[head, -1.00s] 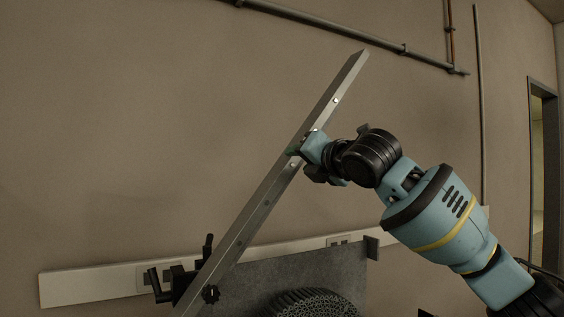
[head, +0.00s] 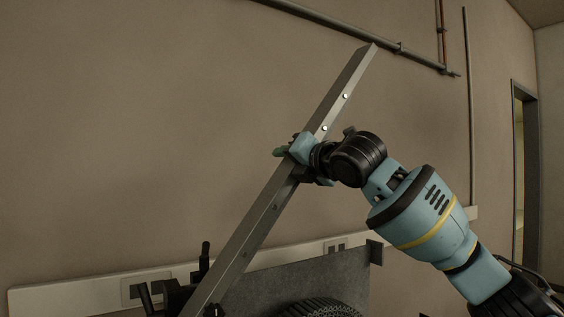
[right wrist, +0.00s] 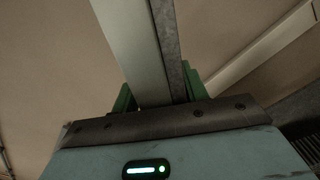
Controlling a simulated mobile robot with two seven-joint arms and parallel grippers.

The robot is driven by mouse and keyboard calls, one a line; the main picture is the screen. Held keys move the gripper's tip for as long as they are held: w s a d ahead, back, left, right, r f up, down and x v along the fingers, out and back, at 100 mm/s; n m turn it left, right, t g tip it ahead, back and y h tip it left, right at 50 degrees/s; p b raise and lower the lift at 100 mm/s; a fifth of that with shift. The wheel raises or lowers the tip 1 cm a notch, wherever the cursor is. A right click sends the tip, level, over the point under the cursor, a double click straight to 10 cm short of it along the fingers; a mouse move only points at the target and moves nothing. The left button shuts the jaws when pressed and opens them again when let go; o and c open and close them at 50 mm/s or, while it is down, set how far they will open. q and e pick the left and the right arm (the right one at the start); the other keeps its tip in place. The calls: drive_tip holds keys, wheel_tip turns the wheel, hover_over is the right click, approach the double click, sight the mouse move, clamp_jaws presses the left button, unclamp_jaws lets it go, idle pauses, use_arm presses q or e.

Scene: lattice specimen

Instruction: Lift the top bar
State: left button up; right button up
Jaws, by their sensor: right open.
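The top bar (head: 258,212) is a long grey metal bar with small holes. It slants from the bottom left up to the upper right in the head view. My right gripper (head: 287,152) reaches across the bar's middle from the right. In the right wrist view the bar (right wrist: 138,45) runs between the two green fingers of the gripper (right wrist: 160,92), which are open on either side of it. I cannot tell whether a finger touches the bar. The bar's lower end is out of the picture. My left gripper does not show.
Black clamp handles (head: 205,262) stand by the bar's low end. Below are a grey plate (head: 290,275) and a dark ribbed round part (head: 318,308). Behind are a wall with a pale trunking strip (head: 65,295) and a pipe (head: 340,25). A doorway (head: 530,170) is at the right.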

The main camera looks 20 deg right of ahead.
drive_tip(key=shift+s+d+r, duration=0.1)
drive_tip(key=shift+s+d, duration=0.05)
drive_tip(key=shift+s, duration=0.15)
drive_tip(key=shift+c, duration=0.3)
clamp_jaws()
drive_tip(key=shift+w+d+f+m, duration=0.2)
drive_tip(key=shift+d+f+m, duration=0.3)
drive_tip(key=shift+d+f, duration=0.55)
drive_tip(key=shift+o, duration=0.3)
unclamp_jaws()
drive_tip(key=shift+a, duration=0.1)
drive_tip(key=s+d, duration=0.1)
drive_tip(key=s, duration=0.6)
drive_tip(key=shift+s, duration=0.4)
drive_tip(key=shift+r, duration=0.1)
